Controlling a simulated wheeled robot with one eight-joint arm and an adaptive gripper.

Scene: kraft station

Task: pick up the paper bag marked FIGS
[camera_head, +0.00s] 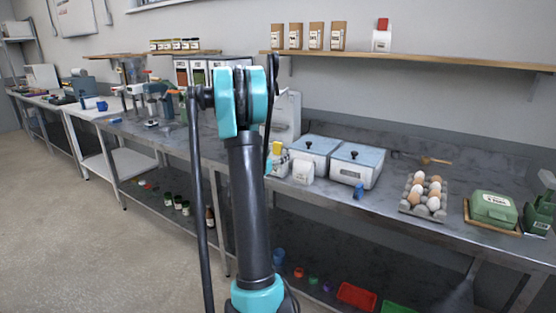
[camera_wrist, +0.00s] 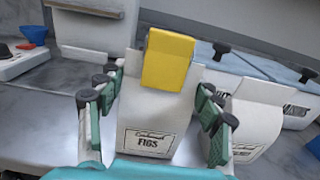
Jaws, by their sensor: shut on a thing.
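The paper bag marked FIGS (camera_wrist: 150,115) is white with a yellow clip (camera_wrist: 168,60) folded over its top. It stands upright between the green-padded fingers of my gripper (camera_wrist: 158,103), which is shut on it, one finger at each side. In the head view the yellow clip (camera_head: 277,148) shows just right of my arm, above the steel bench. My arm hides most of the bag and gripper there. From these views I cannot tell whether the bag's base touches the bench.
A second white bag (camera_wrist: 255,115) stands close to the right finger; it also shows in the head view (camera_head: 303,171). Two blue-lidded boxes (camera_head: 358,165) stand behind, to the right. An egg tray (camera_head: 424,195) and a green carton (camera_head: 493,208) sit further right. A shelf (camera_head: 420,60) runs above.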

